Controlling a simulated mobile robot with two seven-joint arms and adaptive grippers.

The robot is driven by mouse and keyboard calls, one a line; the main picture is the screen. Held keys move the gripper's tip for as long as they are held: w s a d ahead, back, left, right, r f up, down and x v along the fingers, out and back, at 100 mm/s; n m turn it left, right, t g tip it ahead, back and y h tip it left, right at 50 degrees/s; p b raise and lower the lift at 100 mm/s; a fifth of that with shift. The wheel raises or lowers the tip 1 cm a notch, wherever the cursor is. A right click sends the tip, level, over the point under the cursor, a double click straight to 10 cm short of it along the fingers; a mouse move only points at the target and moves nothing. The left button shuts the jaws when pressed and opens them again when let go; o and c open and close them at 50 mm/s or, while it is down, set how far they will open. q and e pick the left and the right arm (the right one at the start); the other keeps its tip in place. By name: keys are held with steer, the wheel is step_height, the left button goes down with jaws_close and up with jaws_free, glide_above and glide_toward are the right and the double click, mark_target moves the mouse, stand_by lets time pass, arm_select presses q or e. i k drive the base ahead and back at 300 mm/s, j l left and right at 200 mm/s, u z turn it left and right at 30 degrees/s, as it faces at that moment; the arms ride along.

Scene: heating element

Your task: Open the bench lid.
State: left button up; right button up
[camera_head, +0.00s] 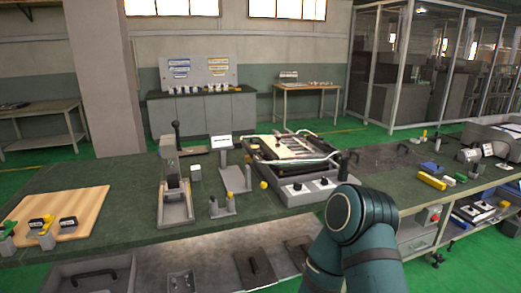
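The green-topped bench (120,190) runs across the view. A flat dark panel with a black handle (400,155) lies shut, level with the bench top, at the right. At the front left, a grey panel with a black handle (95,275) is partly cut off by the bottom edge. Smaller dark plates with handles (257,267) lie along the front strip. I cannot tell which of these is the bench lid. A teal arm of mine enters from the bottom, right of the middle, and hides part of the front edge. Neither gripper is in view.
A heating device with knobs (297,170) stands mid-bench. A grey lever press (175,195) and small stands (236,188) are left of it. A wooden board (60,212) holds small tools. A yellow block (431,181) lies right. The bench top between board and press is clear.

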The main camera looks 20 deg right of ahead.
mark_target(290, 152)
steer(key=i+l+z, duration=0.1)
steer(key=i+l, duration=0.15)
steer(key=l, duration=0.2)
steer(key=i+l, duration=0.25)
steer(key=l, duration=0.15)
steer(key=i+l+z, duration=0.15)
steer(key=l, duration=0.3)
steer(key=i, duration=0.1)
